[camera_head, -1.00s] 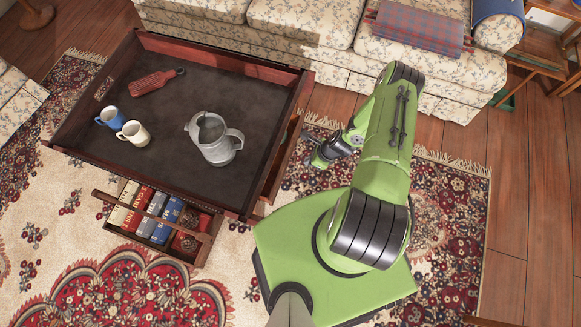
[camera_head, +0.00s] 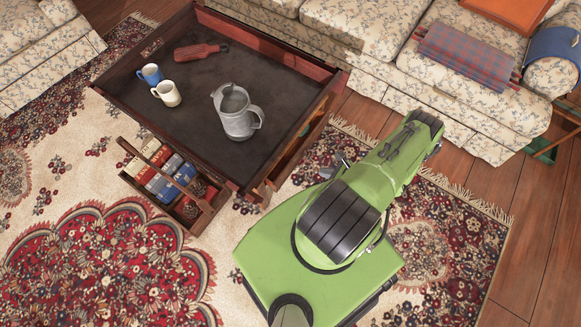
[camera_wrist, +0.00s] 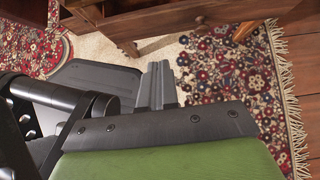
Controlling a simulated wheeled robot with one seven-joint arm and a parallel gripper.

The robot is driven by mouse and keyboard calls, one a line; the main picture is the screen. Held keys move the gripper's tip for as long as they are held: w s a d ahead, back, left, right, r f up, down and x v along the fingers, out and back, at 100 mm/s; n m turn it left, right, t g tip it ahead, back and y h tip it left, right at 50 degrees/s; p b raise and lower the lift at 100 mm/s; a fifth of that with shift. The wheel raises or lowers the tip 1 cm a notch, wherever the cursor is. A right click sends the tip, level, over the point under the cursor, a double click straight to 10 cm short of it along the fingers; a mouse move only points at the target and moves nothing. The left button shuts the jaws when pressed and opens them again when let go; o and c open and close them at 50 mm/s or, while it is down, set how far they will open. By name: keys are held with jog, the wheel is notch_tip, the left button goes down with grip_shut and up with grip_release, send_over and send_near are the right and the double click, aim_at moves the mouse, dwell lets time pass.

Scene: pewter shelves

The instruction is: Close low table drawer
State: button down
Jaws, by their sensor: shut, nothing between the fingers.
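The low table (camera_head: 108,82) is dark wood with a recessed dark top, at upper left in the head view. Its drawer (camera_head: 152,200) sticks out from the near side and holds several books with red, blue and pale covers. My gripper (camera_wrist: 158,85) shows in the wrist view as grey fingers, shut and empty, above the rug. In the head view my green arm mostly hides it, to the right of the table and apart from the drawer. Part of the table's wooden underside (camera_wrist: 190,20) crosses the top of the wrist view.
A grey pitcher (camera_head: 236,112), a blue mug (camera_head: 150,74), a white mug (camera_head: 167,94) and a red brush-like object (camera_head: 200,51) are on the tabletop. Floral sofas (camera_head: 350,35) stand behind and at left. Open patterned rug (camera_head: 100,240) lies in front of the drawer.

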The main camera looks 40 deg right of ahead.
aim_at(290, 161)
jog(key=b+x, duration=0.1)
jog(key=x, duration=0.3)
jog(key=w+r+b+x, duration=0.1)
jog(key=b+x, duration=0.1)
jog(key=x, duration=0.2)
jog(key=b+x, duration=0.1)
jog(key=x, duration=0.3)
jog(key=shift+w+a+r, duration=0.15)
jog(key=shift+w+a, duration=0.2)
jog(key=shift+w, duration=0.15)
jog(key=shift+w+a+r, duration=0.1)
jog(key=shift+w, duration=0.15)
jog(key=shift+w+a, duration=0.25)
jog(key=shift+w, duration=0.45)
jog(key=shift+w+a, duration=0.25)
jog(key=shift+w, duration=0.45)
